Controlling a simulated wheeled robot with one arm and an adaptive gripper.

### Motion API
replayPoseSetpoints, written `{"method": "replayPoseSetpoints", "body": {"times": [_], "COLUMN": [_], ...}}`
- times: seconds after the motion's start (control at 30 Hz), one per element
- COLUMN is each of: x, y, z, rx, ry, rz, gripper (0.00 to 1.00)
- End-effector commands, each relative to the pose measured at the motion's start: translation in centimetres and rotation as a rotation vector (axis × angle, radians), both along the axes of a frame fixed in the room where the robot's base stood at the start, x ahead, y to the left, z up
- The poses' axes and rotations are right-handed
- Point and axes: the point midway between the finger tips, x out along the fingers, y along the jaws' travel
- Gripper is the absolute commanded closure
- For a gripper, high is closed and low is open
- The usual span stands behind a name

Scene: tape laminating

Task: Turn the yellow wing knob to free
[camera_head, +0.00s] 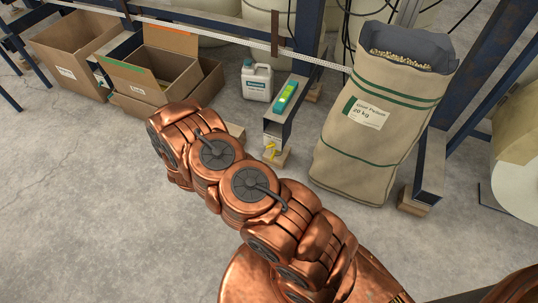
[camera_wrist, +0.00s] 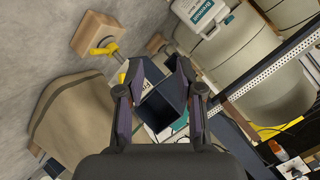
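The yellow wing knob (camera_head: 271,150) is small in the head view, low on the front of a short dark blue post (camera_head: 280,127). In the wrist view, yellow parts of the knob (camera_wrist: 103,48) show beside a wooden block (camera_wrist: 95,33), up and left of my fingers. A second yellow part shows near the left finger. How the knob is turned is too small to tell. My gripper (camera_wrist: 159,92) is open. Its two fingers are apart, with a dark blue post (camera_wrist: 160,108) in view between them; contact cannot be told. In the head view my copper arm hides the gripper.
A tan pellet sack (camera_head: 365,110) stands right of the post. A white jug (camera_head: 257,80) stands behind left, and cardboard boxes (camera_head: 165,65) are further left. A teal item (camera_head: 287,96) lies on the post top. The concrete floor at left is clear.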

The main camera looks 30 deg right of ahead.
Motion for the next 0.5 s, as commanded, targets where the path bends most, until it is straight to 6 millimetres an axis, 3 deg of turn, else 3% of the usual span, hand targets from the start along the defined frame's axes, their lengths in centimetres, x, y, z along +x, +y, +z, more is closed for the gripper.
{"method": "replayPoseSetpoints", "body": {"times": [0.03,0.2,0.5], "x": [-1.0,-3.7,-7.6], "y": [-1.2,-5.1,-9.3], "z": [-2.3,-5.0,-6.3], "rx": [-0.044,-0.206,-0.427], "ry": [-0.012,-0.098,-0.209], "rz": [-0.021,-0.087,-0.124], "gripper": [0.64,0.64,0.64]}}
